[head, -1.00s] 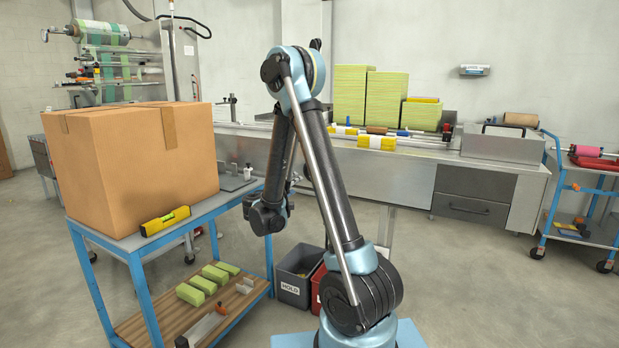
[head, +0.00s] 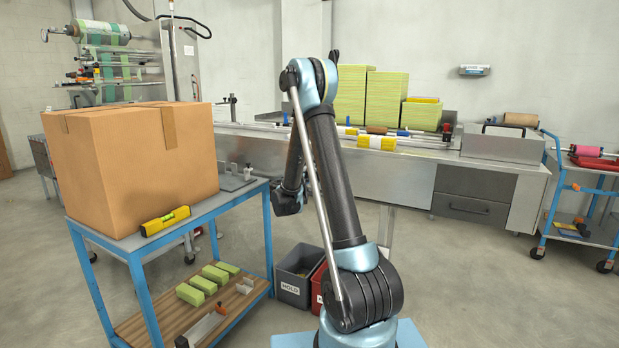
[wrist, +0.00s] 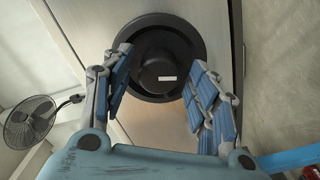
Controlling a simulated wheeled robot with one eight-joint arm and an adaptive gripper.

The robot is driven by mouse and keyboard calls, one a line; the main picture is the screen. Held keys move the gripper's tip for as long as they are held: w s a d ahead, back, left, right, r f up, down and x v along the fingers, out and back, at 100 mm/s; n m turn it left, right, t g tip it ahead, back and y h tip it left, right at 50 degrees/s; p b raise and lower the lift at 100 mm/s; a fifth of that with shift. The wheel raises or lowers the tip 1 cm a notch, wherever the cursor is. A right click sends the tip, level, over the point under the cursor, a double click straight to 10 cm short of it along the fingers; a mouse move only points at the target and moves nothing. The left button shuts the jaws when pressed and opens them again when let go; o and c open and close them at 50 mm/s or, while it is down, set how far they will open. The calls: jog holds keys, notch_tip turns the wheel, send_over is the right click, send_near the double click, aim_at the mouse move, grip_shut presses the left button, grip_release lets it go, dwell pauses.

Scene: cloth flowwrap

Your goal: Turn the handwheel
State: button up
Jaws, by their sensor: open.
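A black round handwheel (wrist: 143,25) with a thick rim and a central hub (wrist: 160,74) shows in the wrist view, in front of a pale panel. A small white label is on the hub. My gripper (wrist: 162,75) is open, with its blue-padded fingers on the left and right of the hub. They overlap the wheel in the picture; I cannot tell whether they touch it. In the head view my arm stands in the middle, and the gripper is not visible there. I cannot make out the handwheel in the head view.
A large cardboard box (head: 145,165) and a yellow level (head: 166,221) sit on a blue-framed cart (head: 225,206) at left. A grey bin (head: 296,274) stands by my base. A long steel bench (head: 400,177) runs behind. A fan (wrist: 30,121) shows in the wrist view.

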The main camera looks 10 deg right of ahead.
jog(key=shift+w+d, duration=0.25)
jog(key=shift+c, duration=0.3)
jog(key=c, duration=1)
jog(key=shift+m, duration=0.3)
jog(key=o, duration=1.1)
jog(key=shift+c, duration=0.2)
